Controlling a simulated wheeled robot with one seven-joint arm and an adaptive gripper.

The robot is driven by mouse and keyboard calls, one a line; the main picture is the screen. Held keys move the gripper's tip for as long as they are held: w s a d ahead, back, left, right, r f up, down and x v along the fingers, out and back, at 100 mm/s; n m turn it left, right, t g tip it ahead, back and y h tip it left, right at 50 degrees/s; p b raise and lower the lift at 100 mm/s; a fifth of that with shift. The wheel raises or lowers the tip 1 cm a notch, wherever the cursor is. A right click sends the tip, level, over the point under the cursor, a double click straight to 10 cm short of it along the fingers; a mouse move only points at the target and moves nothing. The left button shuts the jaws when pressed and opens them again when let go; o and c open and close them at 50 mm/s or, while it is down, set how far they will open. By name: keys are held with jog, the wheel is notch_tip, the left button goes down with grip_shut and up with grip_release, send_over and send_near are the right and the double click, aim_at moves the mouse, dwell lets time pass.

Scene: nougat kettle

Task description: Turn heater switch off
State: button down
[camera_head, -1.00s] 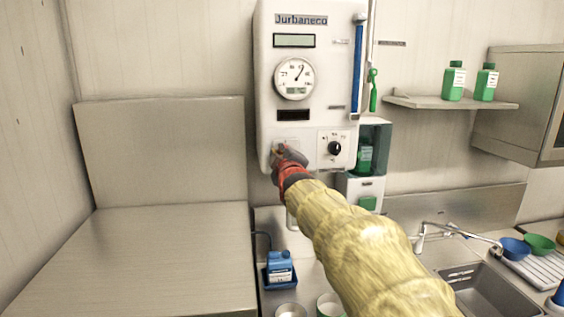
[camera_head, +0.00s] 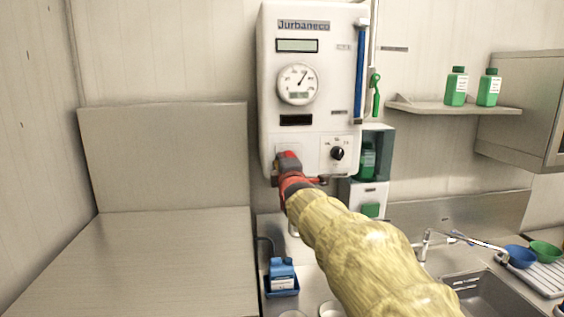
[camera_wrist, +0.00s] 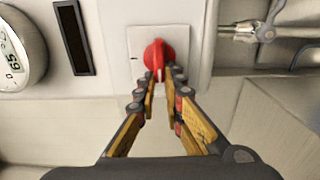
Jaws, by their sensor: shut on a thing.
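The heater switch (camera_wrist: 158,58) is a red rotary knob on a light square plate, seen in the wrist view. The plate sits at the lower left of the white wall unit (camera_head: 318,75) in the head view. My gripper (camera_wrist: 160,76) reaches up to the knob with its fingers close together on either side of its near end. It is shut on the knob. In the head view my gripper (camera_head: 287,160) covers most of the plate, and the knob is largely hidden there.
A black dial (camera_head: 337,153) sits right of my gripper on the same unit. A dispenser (camera_head: 372,160) with a green bottle hangs beside the unit. A steel counter (camera_head: 170,260) is clear at left. A blue container (camera_head: 282,275) stands below, and a sink (camera_head: 490,297) lies at right.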

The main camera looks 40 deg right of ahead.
dwell(0.3)
jog(key=c, duration=2)
grip_release()
jog(key=shift+o, duration=0.5)
jog(key=v, duration=1.2)
jog(key=shift+w+f, duration=0.1)
